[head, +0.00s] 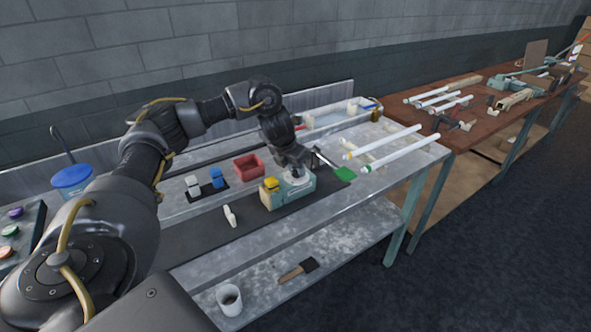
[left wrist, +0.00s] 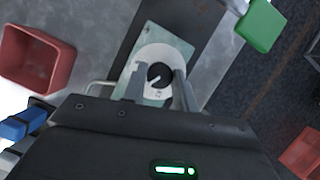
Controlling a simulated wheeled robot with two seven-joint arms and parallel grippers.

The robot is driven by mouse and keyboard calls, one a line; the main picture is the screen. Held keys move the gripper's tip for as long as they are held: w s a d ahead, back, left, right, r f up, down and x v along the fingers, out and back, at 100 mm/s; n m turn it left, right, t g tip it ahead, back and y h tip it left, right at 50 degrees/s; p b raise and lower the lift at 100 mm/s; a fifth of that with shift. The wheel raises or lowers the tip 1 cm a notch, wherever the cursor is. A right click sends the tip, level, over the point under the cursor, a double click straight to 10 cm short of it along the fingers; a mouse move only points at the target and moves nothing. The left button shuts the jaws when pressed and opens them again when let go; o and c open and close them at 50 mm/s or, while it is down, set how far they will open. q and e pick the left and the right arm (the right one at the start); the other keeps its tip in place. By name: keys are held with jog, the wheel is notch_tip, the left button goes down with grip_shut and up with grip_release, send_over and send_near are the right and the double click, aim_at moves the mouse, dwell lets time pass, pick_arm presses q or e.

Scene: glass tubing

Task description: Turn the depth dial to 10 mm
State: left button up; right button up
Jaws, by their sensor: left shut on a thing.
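The depth dial is a round black knob (left wrist: 159,74) with a white pointer line, set in a white disc (left wrist: 160,57) on a pale green base. My left gripper (left wrist: 160,92) is shut on the knob, with one finger on each side of it. The scale marks on the disc are too small to read. In the head view the pale green device (head: 302,188) stands on the metal bench, and my left gripper (head: 293,172) comes down on it from above, hiding most of the dial. My right gripper is not in view.
A red bin (head: 249,167) stands behind the device, with blue and white blocks (head: 217,179) to its left. White glass tubes (head: 405,151) rest further right. A white piece (head: 230,216) lies on the dark mat in front.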

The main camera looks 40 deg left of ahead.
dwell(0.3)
pick_arm(q)
jog(key=o, duration=1)
jog(key=shift+c, duration=0.2)
jog(key=v, duration=0.2)
jog(key=shift+r, duration=0.45)
jog(key=p+v, duration=0.2)
jog(key=v, duration=0.6)
jog(key=shift+s+f, duration=0.1)
jog(key=shift+f, duration=0.05)
